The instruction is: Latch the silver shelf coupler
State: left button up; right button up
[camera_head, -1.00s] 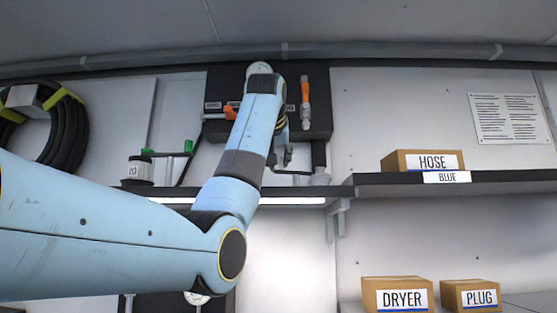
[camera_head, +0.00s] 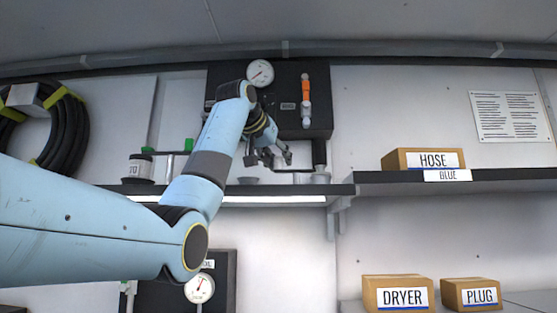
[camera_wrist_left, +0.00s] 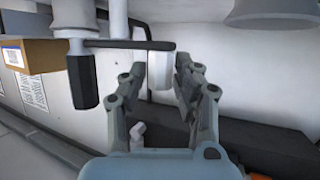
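The silver shelf coupler (camera_head: 318,177) stands on the shelf below a black pipe, right of my left gripper (camera_head: 269,159). A thin dark lever (camera_head: 290,171) reaches left from it. The left wrist view appears upside down; there the coupler's grey body (camera_wrist_left: 80,18) is at upper left and the lever (camera_wrist_left: 115,44) runs right to near my fingertips. My left gripper (camera_wrist_left: 160,78) is open, its fingers apart and empty. A pale round part (camera_wrist_left: 159,65) shows between them; I cannot tell whether anything touches. My right gripper is out of view.
A grey cup-shaped fitting (camera_head: 248,181) sits on the shelf (camera_head: 345,190) left of the coupler. A black panel (camera_head: 290,80) with a gauge (camera_head: 260,73) and orange handle (camera_head: 306,88) is above. The HOSE box (camera_head: 423,160) stands farther right.

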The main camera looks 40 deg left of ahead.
pick_arm(q)
jog(key=shift+o, duration=1)
jog(key=v, duration=1.2)
